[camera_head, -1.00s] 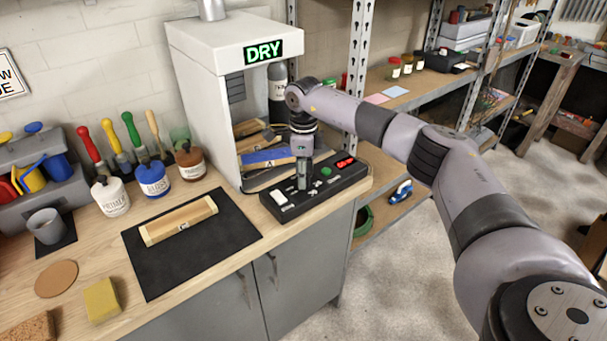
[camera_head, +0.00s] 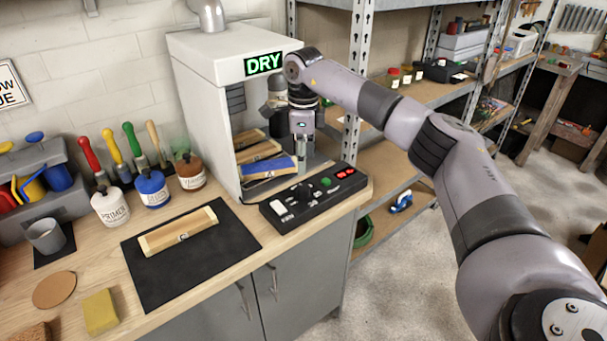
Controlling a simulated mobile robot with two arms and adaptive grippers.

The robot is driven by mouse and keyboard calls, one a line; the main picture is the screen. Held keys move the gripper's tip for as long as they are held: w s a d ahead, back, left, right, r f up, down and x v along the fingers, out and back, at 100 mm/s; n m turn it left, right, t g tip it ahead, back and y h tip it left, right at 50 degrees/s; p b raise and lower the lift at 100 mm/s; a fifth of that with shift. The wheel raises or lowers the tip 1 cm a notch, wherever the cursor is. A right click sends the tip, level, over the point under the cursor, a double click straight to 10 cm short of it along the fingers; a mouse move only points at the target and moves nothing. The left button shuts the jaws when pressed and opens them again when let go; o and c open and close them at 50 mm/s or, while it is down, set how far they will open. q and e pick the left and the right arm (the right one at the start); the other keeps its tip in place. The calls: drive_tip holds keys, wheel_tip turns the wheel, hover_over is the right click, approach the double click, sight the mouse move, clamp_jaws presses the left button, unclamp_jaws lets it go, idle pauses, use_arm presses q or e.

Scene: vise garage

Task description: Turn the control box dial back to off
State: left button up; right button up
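The black control box (camera_head: 315,197) lies on the front right of the wooden workbench. It bears a white switch (camera_head: 279,207), a green button (camera_head: 326,181) and a small red display (camera_head: 345,172). A dark dial (camera_head: 303,191) seems to sit between the switch and the button; its setting is too small to read. My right gripper (camera_head: 302,166) points down above and behind the dial, clear of the box, holding nothing that I can see. Its fingers are too small to tell their opening. The white cabinet's sign (camera_head: 264,63) reads DRY in green. My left gripper is not in view.
The white cabinet (camera_head: 205,110) stands behind the box, with wooden blocks (camera_head: 268,166) inside. A wooden block (camera_head: 178,231) lies on a black mat (camera_head: 160,285). Bottles and brushes stand at left. Metal shelves (camera_head: 400,120) stand at right.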

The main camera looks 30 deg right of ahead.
drive_tip(key=shift+r, duration=1.6)
